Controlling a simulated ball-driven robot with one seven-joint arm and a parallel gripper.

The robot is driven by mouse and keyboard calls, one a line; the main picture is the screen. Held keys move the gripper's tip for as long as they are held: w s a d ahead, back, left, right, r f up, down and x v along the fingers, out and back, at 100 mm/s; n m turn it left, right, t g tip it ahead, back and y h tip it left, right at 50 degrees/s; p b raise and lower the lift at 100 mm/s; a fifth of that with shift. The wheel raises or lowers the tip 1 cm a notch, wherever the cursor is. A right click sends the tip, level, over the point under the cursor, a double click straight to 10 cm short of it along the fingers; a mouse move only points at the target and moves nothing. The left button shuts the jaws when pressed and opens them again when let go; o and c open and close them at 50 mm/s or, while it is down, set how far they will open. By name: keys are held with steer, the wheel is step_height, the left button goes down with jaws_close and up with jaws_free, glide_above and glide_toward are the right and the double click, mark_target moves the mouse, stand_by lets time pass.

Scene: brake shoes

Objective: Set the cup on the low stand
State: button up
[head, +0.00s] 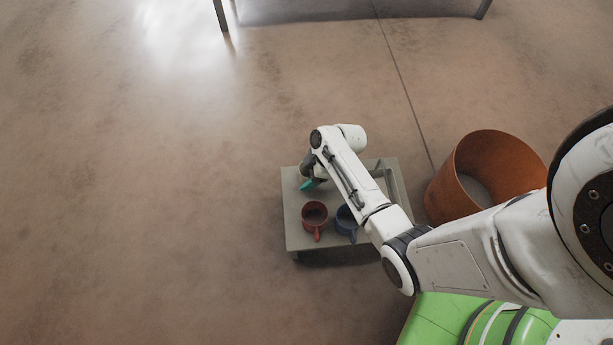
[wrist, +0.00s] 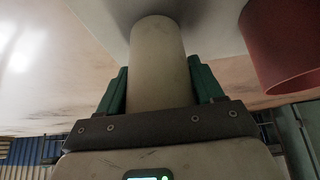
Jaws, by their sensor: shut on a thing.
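My gripper (wrist: 158,78) is shut on a pale cream cylindrical cup (wrist: 158,48), with one green finger on each side of it. The cup's far end is at or very near the grey top of the low stand, with a dark shadow around it; I cannot tell if they touch. In the head view my gripper (head: 310,184) is over the far left part of the low stand (head: 297,236), a small grey-beige table. The held cup is hidden or unclear there.
A red mug (head: 314,215) and a blue mug (head: 346,222) stand on the stand's near half. The red mug (wrist: 282,45) is close beside the held cup in the wrist view. An orange-brown bin (head: 480,165) stands right of the stand. Floor to the left is clear.

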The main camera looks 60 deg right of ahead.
steer(key=shift+f, duration=0.3)
steer(key=o, duration=0.6)
steer(key=shift+f, duration=0.1)
steer(key=shift+c, duration=0.2)
steer(key=o, duration=0.5)
steer(key=shift+c, duration=0.2)
steer(key=shift+r, duration=0.35)
steer(key=p+v, duration=0.5)
steer(key=v, duration=0.6)
steer(key=s+a+r+m+g+h, duration=0.3)
steer(key=s+a+r+m, duration=0.4)
steer(key=s+a+r, duration=0.3)
steer(key=shift+s+a+r+m+g+h, duration=0.15)
steer(key=shift+a+r+m+g+h, duration=0.25)
steer(key=shift+a+r, duration=1.25)
